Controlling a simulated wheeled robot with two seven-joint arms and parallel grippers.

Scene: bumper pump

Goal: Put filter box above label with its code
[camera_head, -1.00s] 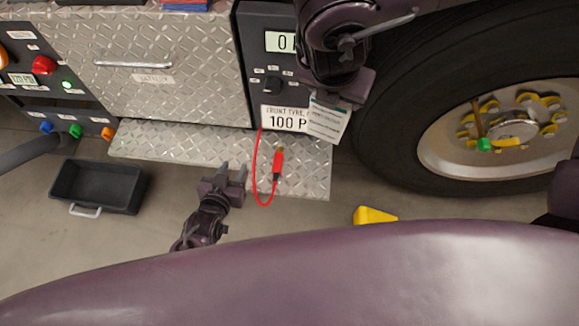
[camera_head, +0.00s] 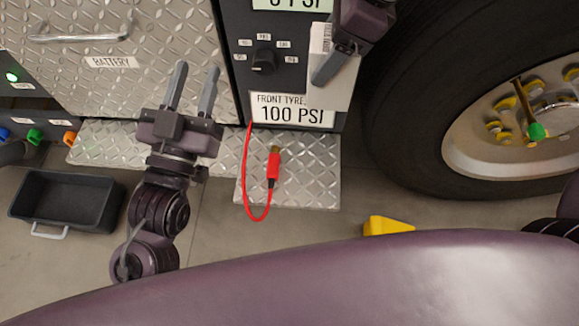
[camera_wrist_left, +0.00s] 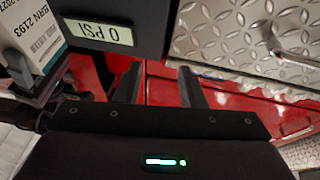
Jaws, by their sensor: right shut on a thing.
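The filter box (camera_head: 320,42) is white and sits in my right gripper (camera_head: 332,64) at the top of the head view, before the dark pump panel. My right gripper is shut on it. In the left wrist view the box (camera_wrist_left: 38,35) shows the print "BRN 2193" at upper left; part of it is cut off. My left gripper (camera_head: 197,70) is open and empty, in front of the diamond-plate battery door, left of the box. Its two fingers also show in the left wrist view (camera_wrist_left: 160,82). I cannot make out a label matching the box's code.
The dark panel has a knob (camera_head: 263,61) and a "FRONT TYRE, 100 PSI" plate (camera_head: 291,112). A red cable (camera_head: 247,185) hangs over the metal step (camera_head: 310,165). A black bin (camera_head: 68,200), a yellow chock (camera_head: 386,226) and the large tyre (camera_head: 415,140) stand around.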

